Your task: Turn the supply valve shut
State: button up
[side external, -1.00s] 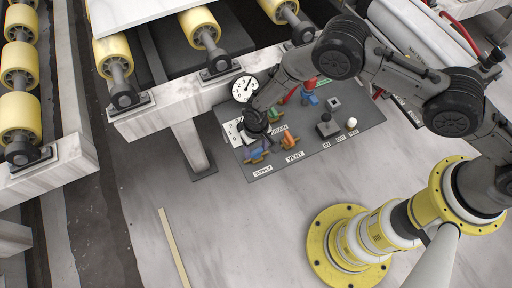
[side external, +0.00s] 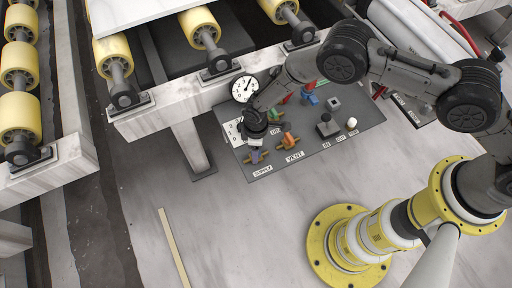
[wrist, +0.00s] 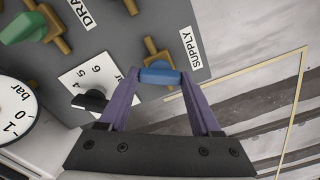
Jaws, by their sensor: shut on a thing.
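The supply valve's blue handle (wrist: 160,76) sits on a brass pipe (wrist: 152,46) beside the SUPPLY label (wrist: 190,48). In the wrist view the handle lies roughly across the pipe. My gripper (wrist: 160,78) is shut on the handle, with one purple finger at each end. In the side view my gripper (side external: 256,154) reaches down to the valve just above the SUPPLY label (side external: 262,171); the fingers and wrist mostly hide the handle there.
The orange VENT handle (side external: 288,139) is close to the right of my gripper. The green DRAIN handle (wrist: 23,27), a pressure gauge (side external: 244,88) and a numbered plate with a black pointer (wrist: 90,100) are also near. Rollers (side external: 200,27) stand behind the panel.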

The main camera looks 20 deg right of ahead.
jog(key=n, duration=0.5)
jog(key=shift+n, duration=0.4)
dwell(0.4)
jog(key=o, duration=1.4)
jog(key=shift+r, duration=0.1)
notch_tip(320, 180, up, 14)
jog(key=shift+f, duration=0.15)
